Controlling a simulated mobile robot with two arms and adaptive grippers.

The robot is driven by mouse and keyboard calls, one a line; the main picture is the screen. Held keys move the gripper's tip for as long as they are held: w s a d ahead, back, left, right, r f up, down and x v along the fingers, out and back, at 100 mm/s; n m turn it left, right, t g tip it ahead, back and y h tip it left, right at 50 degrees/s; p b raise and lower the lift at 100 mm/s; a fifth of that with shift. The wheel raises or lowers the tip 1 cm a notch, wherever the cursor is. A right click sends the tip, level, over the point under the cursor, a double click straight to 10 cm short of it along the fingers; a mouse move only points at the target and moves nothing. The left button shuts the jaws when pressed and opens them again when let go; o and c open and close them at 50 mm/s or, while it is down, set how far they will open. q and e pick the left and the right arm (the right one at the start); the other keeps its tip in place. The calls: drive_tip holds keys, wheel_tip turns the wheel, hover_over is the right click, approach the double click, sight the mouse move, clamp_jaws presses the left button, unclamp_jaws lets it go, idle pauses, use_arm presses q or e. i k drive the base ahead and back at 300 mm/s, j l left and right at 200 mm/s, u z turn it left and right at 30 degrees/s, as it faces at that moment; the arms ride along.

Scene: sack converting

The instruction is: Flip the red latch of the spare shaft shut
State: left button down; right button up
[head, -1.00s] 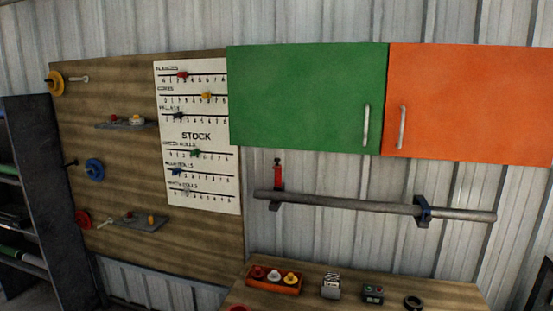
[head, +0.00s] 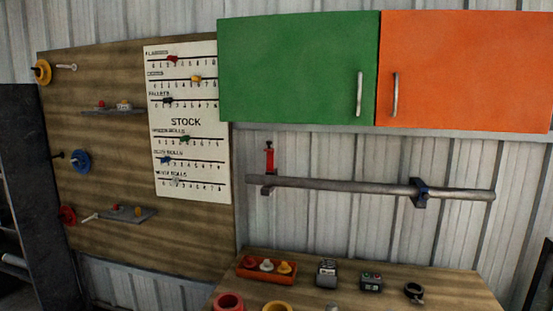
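The spare shaft (head: 345,187) is a long grey bar lying level across the wall below the cabinets. Its red latch (head: 269,158) stands upright above the shaft's left end, over a dark bracket (head: 267,188). Neither of my grippers shows in the head view.
A green cabinet (head: 298,70) and an orange cabinet (head: 465,70) hang above the shaft. Below it is a wooden bench (head: 450,283) with an orange tray (head: 240,270), small devices and rolls. A wooden board (head: 100,180) with a stock chart (head: 190,135) is at left.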

sight(269, 145)
drive_tip(key=i+l+z, duration=0.35)
drive_tip(key=i, duration=0.15)
drive_tip(key=i+l+z, duration=0.2)
drive_tip(key=i+z, duration=0.2)
drive_tip(key=i, duration=0.15)
drive_tip(key=i+z, duration=0.35)
drive_tip(key=i, duration=0.2)
